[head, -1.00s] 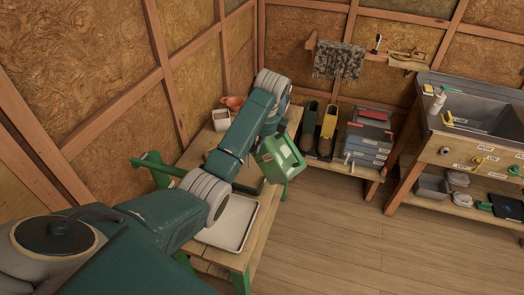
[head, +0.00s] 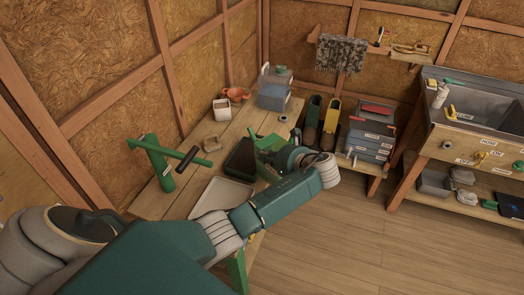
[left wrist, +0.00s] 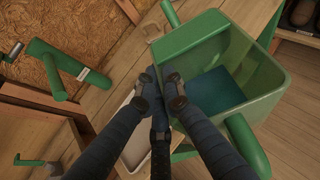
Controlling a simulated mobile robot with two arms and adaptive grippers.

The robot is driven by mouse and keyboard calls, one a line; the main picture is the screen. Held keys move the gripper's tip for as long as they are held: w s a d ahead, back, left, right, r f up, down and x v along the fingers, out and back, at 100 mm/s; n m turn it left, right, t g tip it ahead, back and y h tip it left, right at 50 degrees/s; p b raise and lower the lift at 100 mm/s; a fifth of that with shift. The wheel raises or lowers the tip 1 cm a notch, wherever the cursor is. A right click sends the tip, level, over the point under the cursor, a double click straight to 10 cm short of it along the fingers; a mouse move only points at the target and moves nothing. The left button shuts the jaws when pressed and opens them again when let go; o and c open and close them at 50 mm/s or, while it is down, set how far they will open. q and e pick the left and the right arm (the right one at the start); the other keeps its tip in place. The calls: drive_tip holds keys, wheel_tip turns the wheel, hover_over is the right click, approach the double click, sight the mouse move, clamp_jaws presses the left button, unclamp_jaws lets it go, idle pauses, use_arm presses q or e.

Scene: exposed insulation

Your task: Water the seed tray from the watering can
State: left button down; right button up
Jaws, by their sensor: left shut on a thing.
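The green watering can (left wrist: 262,72) is a boxy vessel, and its open top shows a blue inside, probably water, in the left wrist view. My left gripper (left wrist: 165,92) is shut on its near side; the exact grip point is hard to see. In the head view the can (head: 268,141) is mostly hidden behind my left gripper (head: 282,155), over the bench's right edge. My right gripper is not in view.
A pale shallow tray (head: 215,197) lies in front of the dark one. A green post with a black handle (head: 160,165) stands at the bench's left. Floor at right is clear.

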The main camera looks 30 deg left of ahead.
use_arm(q)
drive_tip(key=shift+w+a+f+y+b, duration=0.1)
drive_tip(key=shift+a+f+y+b, duration=0.1)
drive_tip(key=shift+f+y+b, duration=0.55)
wheel_tip(320, 180, up, 2)
drive_tip(key=p, duration=0.3)
drive_tip(key=shift+r, duration=0.15)
drive_tip(key=shift+r+p, duration=0.35)
drive_tip(key=shift+p, duration=0.1)
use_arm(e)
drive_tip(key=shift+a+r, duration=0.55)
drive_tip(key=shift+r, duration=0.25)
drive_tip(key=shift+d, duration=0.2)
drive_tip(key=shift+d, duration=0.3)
